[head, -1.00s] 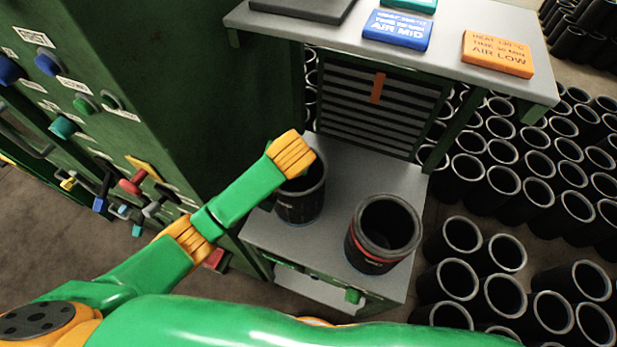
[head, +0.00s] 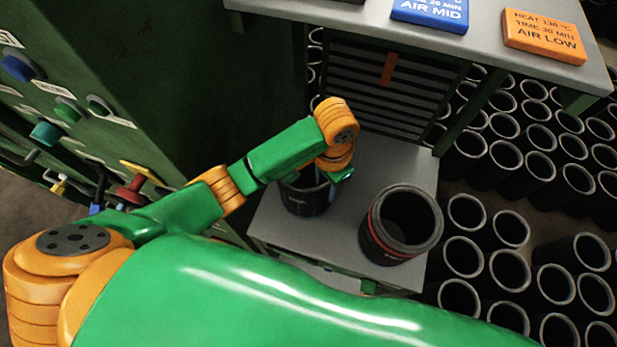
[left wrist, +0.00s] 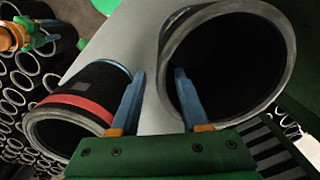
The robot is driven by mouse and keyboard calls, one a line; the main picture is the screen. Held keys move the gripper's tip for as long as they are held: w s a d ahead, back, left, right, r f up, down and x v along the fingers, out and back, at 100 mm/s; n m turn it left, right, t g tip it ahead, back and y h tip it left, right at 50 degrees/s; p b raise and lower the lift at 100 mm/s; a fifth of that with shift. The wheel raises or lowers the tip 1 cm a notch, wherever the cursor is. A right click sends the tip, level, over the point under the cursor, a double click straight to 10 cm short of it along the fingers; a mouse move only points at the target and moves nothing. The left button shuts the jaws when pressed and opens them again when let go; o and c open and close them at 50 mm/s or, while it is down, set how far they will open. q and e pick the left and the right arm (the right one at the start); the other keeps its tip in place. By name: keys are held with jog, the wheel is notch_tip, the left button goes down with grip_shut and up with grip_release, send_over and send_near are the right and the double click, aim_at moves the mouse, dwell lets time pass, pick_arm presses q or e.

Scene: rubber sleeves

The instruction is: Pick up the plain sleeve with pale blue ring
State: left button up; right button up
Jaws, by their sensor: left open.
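The plain black sleeve (head: 305,201) stands upright on the small grey table, partly hidden by my left arm. It also shows large at the right of the left wrist view (left wrist: 235,60), its open mouth facing the camera. My left gripper (head: 338,184) is open at this sleeve's right rim. In the left wrist view (left wrist: 159,72), one blue finger overlaps the sleeve's mouth and the other is outside, with the wall between them; contact cannot be told. A black sleeve with a red ring (head: 400,226) stands to the right, also in the left wrist view (left wrist: 85,98).
The grey table (head: 345,225) has a narrow gap between the two sleeves. A shelf with a blue block (head: 430,12) and an orange block (head: 543,36) overhangs behind. A green cabinet (head: 200,90) stands left; many black sleeves fill the floor at right.

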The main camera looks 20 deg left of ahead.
aim_at(324, 195)
pick_arm(q)
jog(key=f, duration=0.3)
jog(key=f+p, duration=0.1)
jog(key=f, duration=0.1)
jog(key=shift+s+a, duration=0.15)
jog(key=shift+a, duration=0.2)
jog(key=shift+d, duration=0.15)
grip_shut()
dwell(0.8)
